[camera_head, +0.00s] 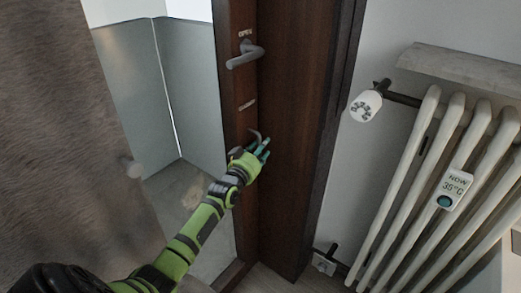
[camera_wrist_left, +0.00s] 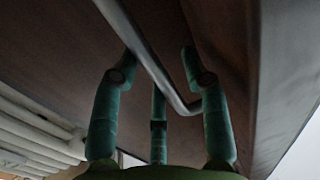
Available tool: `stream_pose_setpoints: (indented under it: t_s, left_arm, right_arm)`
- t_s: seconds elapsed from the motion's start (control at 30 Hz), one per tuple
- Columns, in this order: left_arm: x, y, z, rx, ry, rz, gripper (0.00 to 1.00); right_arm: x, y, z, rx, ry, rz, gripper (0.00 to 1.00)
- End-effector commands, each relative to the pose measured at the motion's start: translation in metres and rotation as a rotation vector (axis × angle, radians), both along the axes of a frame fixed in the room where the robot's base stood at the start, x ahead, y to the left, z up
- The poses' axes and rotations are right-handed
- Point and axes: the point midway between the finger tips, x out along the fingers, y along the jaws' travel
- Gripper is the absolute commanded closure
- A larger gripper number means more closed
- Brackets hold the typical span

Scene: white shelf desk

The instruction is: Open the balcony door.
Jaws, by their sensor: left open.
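The dark brown wooden balcony door (camera_head: 287,190) stands in the middle of the head view. A grey lever handle (camera_head: 245,55) sits high on it, below a small label. A second, lower handle (camera_head: 256,137) is beside my left gripper (camera_head: 264,149), partly hidden by it. In the left wrist view, the grey bar of the lower handle (camera_wrist_left: 150,58) runs diagonally between the spread fingers of my left gripper (camera_wrist_left: 155,75). The fingers are open and not closed on the bar; whether any touches it I cannot tell. My right gripper is not in view.
A white radiator (camera_head: 411,160) with a temperature tag (camera_head: 451,189) and a white valve knob (camera_head: 365,106) stands at the right under a stone ledge (camera_head: 465,68). A brown curtain-like surface (camera_head: 60,130) fills the left. Grey panels (camera_head: 190,90) show between it and the door.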

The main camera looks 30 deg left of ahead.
Motion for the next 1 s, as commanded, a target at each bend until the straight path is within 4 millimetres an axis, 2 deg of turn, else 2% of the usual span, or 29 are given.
stream_pose_setpoints:
  t_s: [0.03, 0.13, 0.4, 0.57, 0.67, 0.77, 1.0]
  left_arm:
    - [0.000, 0.000, 0.000, 0.000, 0.000, 0.000, 0.59]
    - [0.000, 0.000, 0.000, 0.000, 0.000, 0.000, 0.99]
    - [-0.001, -0.002, 0.000, 0.000, 0.001, -0.003, 1.00]
    - [-0.003, -0.020, 0.000, -0.002, 0.004, -0.024, 1.00]
    - [-0.007, -0.042, 0.001, -0.004, 0.003, -0.051, 1.00]
    - [-0.013, -0.073, 0.002, -0.008, 0.005, -0.087, 1.00]
    - [-0.042, -0.168, 0.003, -0.010, 0.009, -0.202, 1.00]
  right_arm:
    - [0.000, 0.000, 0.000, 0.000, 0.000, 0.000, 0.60]
    - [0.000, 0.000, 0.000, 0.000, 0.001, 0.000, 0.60]
    - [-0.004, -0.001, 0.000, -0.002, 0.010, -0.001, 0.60]
    - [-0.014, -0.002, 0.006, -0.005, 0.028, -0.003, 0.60]
    - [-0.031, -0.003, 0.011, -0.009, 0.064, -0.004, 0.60]
    - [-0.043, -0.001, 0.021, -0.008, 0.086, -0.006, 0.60]
    - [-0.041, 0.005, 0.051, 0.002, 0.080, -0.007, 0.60]
